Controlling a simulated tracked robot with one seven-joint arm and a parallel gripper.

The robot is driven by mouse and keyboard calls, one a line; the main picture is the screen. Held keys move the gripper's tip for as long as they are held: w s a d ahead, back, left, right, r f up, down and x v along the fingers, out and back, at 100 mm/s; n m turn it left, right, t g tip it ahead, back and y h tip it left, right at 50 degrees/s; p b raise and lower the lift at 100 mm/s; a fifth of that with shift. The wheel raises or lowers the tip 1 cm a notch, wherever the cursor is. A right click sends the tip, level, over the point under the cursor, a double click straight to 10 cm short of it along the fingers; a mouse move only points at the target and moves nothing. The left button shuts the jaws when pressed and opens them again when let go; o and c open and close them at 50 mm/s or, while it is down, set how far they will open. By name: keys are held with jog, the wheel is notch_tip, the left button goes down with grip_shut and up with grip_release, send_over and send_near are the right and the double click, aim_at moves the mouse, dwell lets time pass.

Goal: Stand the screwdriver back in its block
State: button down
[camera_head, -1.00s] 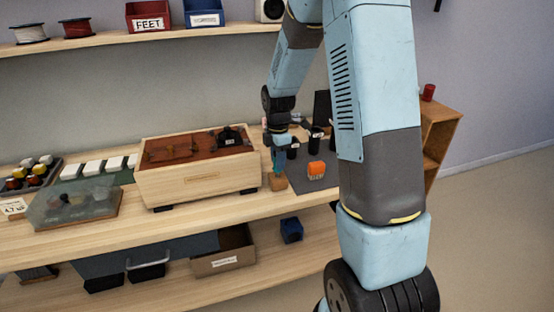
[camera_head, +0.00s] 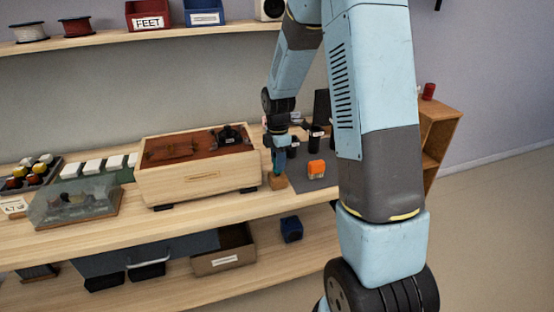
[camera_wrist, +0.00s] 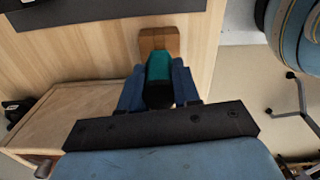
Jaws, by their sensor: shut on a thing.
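The screwdriver shows its teal handle with a dark end (camera_wrist: 158,66) in the wrist view, between the two blue fingers of my gripper (camera_wrist: 158,84), which is shut on it. The small wooden block (camera_wrist: 159,38) lies just beyond the handle in that view. In the head view my gripper (camera_head: 279,158) is right above the block (camera_head: 278,183), which stands on the bench beside the grey mat's left edge. The screwdriver's shaft is hidden, and I cannot tell whether its tip is inside the block.
A wooden box with a brown top (camera_head: 200,180) stands close left of the block. On the grey mat (camera_head: 312,182) are an orange item (camera_head: 316,169) and dark cylinders (camera_head: 315,140). A clear case (camera_head: 76,205) stands farther left. Bare bench lies in front of the block.

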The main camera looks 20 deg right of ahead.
jog(key=shift+f, duration=0.5)
jog(key=c, duration=0.7)
grip_release()
jog(key=shift+c, duration=0.2)
notch_tip(320, 180, up, 13)
jog(key=shift+f, duration=0.15)
jog(key=s+r+m+t, duration=0.3)
jog(key=s+r+m, duration=0.6)
jog(key=s+r, duration=0.35)
jog(key=s+r+m+t, duration=0.2)
jog(key=s+m, duration=0.8)
jog(key=s, duration=0.5)
jog(key=shift+s+a+t, duration=0.2)
jog(key=shift+s+t, duration=0.1)
jog(key=shift+s, duration=0.05)
